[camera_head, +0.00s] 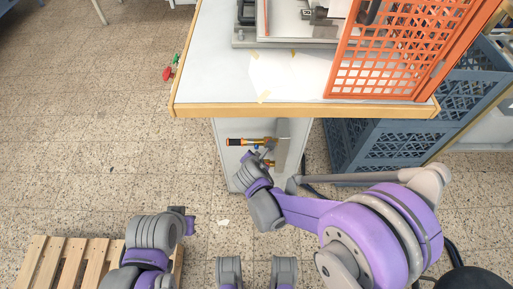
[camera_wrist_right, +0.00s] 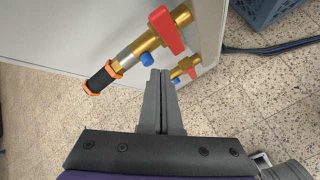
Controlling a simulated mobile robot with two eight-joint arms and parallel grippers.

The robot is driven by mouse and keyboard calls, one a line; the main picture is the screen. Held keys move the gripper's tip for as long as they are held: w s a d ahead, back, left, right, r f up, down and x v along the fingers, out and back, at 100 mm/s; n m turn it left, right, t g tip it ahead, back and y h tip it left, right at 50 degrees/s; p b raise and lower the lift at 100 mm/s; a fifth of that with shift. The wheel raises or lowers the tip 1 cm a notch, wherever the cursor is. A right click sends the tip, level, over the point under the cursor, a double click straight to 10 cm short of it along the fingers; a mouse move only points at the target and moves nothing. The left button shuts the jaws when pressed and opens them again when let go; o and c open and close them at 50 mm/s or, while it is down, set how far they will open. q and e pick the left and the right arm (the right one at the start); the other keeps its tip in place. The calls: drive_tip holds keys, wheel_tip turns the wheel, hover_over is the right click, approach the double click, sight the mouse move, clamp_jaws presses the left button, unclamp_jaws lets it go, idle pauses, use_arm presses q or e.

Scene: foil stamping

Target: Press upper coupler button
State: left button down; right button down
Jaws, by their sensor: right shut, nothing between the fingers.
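The upper coupler (camera_head: 250,142) is a brass fitting on the side of the white cabinet under the table. In the right wrist view the upper coupler (camera_wrist_right: 145,43) has a red lever (camera_wrist_right: 166,32), a black-and-orange plug end and a blue button (camera_wrist_right: 147,59). A lower coupler (camera_wrist_right: 185,67) with its own blue button (camera_wrist_right: 176,81) is partly hidden behind my fingers. My right gripper (camera_wrist_right: 160,73) is shut and empty, its tips just below and right of the upper blue button in the picture; contact cannot be told. My left gripper (camera_head: 188,222) is low at the left, away from the couplers.
The table (camera_head: 215,75) with a wooden edge overhangs the couplers. An orange mesh guard (camera_head: 390,60) stands on it. Blue crates (camera_head: 360,145) are right of the cabinet. A wooden pallet (camera_head: 60,262) lies at the lower left.

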drive_tip(key=shift+w, duration=0.65)
idle(0.6)
idle(1.2)
drive_tip(key=shift+s, duration=0.9)
drive_tip(key=s, duration=0.5)
drive_tip(key=shift+b, duration=0.35)
drive_tip(key=shift+d, duration=0.1)
